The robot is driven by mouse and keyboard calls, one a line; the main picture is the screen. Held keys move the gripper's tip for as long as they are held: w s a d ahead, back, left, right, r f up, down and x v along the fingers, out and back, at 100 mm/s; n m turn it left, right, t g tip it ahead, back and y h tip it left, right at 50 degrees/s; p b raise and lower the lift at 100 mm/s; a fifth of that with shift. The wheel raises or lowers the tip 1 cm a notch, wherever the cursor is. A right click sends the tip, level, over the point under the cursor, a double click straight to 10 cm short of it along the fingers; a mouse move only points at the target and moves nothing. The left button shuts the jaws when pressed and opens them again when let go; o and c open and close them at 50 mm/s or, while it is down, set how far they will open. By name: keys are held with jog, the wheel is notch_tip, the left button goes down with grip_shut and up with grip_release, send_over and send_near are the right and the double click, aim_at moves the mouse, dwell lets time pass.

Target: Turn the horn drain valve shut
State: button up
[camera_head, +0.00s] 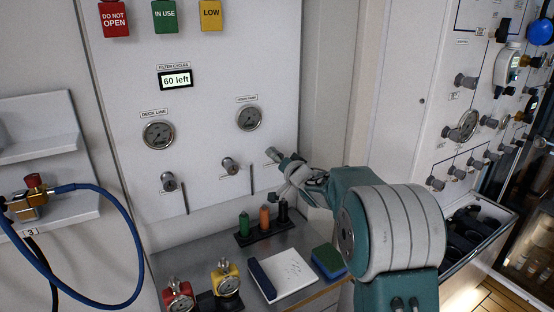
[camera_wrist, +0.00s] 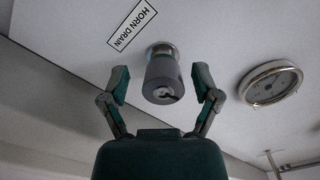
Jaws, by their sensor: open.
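The horn drain valve is a grey cylindrical knob (camera_wrist: 161,78) on the white panel, beside the label HORN DRAIN (camera_wrist: 132,24) in the wrist view. My gripper (camera_wrist: 163,82) is open, with one finger on each side of the knob and a visible gap on both sides. In the head view the knob (camera_head: 272,154) is at the right end of a row of knobs, and my gripper (camera_head: 288,170) is at it. My arm hides the panel just right and below.
Two more knobs, one at left (camera_head: 168,182) and one in the middle (camera_head: 229,166), sit on the panel under two gauges (camera_head: 158,135). Below is a metal counter (camera_head: 215,262) with a notebook (camera_head: 284,274), colored markers (camera_head: 265,218) and red and yellow gauges (camera_head: 226,280).

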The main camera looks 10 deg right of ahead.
jog(key=v, duration=1.2)
